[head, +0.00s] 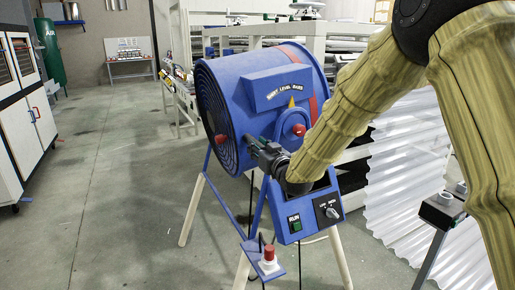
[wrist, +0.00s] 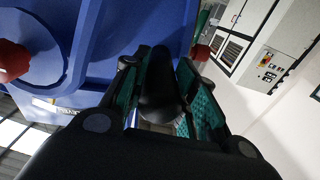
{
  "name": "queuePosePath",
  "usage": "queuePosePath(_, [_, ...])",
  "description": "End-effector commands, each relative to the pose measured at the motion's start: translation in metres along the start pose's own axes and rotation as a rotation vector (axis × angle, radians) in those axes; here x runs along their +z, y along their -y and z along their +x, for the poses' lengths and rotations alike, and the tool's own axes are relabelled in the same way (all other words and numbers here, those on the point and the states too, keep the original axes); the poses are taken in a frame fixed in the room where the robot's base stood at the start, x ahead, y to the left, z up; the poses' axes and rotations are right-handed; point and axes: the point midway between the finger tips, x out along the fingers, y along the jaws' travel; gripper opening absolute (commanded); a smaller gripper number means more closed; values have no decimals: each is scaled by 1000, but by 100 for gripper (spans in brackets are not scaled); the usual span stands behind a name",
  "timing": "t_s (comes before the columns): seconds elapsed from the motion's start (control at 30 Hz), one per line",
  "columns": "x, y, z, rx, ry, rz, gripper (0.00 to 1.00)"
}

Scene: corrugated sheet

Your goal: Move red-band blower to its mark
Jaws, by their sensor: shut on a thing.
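The red-band blower (head: 232,95) is a blue drum fan with a red band (head: 313,78) around its right part, sitting tilted on a stand with pale legs. A blue box on its side carries a lettered label, and a small yellow pointer (head: 291,102) sits below it. A red knob (head: 298,130) is at the side pivot. My gripper (head: 256,146) is at the drum's lower side, left of this knob. In the wrist view, its green-padded fingers (wrist: 160,75) are shut on a dark handle (wrist: 158,88) of the blower. Their contact is partly hidden.
A blue control box (head: 308,213) with a green RUN button and a dial hangs below the drum. A red button on a small bracket (head: 268,262) sits lower. Corrugated clear sheets (head: 410,170) stand at right. White cabinets (head: 22,110) line the left; the floor (head: 110,190) between is clear.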

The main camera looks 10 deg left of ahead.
Motion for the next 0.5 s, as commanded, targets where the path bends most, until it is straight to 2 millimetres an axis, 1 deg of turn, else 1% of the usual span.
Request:
queuePosePath(0.03, [2,0,0,1,3,4,0])
queuePosePath(0.17, [0,0,0,1,2,14,0])
queuePosePath(0.5, [-24,3,1,1,1,146,0])
